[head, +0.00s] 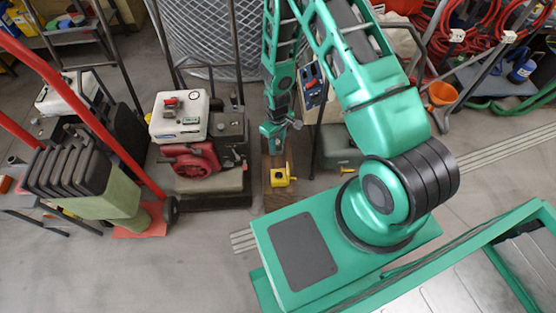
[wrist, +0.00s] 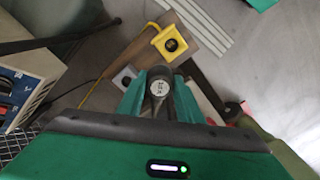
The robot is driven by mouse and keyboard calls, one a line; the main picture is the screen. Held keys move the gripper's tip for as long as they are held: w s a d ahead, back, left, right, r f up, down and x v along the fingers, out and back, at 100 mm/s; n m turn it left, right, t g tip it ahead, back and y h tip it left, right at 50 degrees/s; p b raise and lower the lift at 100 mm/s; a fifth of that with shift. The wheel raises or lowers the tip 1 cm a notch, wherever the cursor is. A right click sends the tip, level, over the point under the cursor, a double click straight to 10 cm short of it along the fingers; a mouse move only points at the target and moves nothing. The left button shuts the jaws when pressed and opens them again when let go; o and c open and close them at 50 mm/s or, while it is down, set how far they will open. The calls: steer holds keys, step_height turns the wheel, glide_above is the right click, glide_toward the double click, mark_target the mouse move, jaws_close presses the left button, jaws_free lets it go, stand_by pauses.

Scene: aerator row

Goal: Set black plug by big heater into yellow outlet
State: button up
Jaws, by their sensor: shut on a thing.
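My gripper (wrist: 159,82) is shut on the black plug (wrist: 160,74), which shows between the green fingers in the wrist view with a pale round label on its end. The yellow outlet (wrist: 171,43), a square yellow box with a dark round socket, lies just beyond the plug in the wrist view. It also shows in the head view (head: 279,178), just below my gripper (head: 273,140). The plug looks apart from the yellow outlet. In the head view the plug is too small to tell. I cannot pick out the big heater.
A wooden board (wrist: 206,32) carries the yellow outlet and a grey-white outlet (wrist: 124,76) next to it. A yellow cord runs left from the yellow outlet. A red and white engine unit (head: 190,150) stands left of the board. A dark green case (head: 338,147) stands right.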

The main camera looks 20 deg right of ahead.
steer(key=s+a+f+n, duration=0.1)
steer(key=s+f, duration=0.3)
steer(key=f, duration=0.6)
steer(key=shift+f+n, duration=0.3)
steer(key=shift+f, duration=0.1)
steer(key=shift+s+f, duration=0.15)
steer(key=shift+f, duration=2.05)
stand_by(0.7)
steer(key=o, duration=1.1)
steer(key=shift+o, duration=0.2)
steer(key=shift+d, duration=0.15)
steer(key=shift+d, duration=0.1)
steer(key=shift+r, duration=0.45)
step_height(320, 180, up, 10)
steer(key=shift+a, duration=0.35)
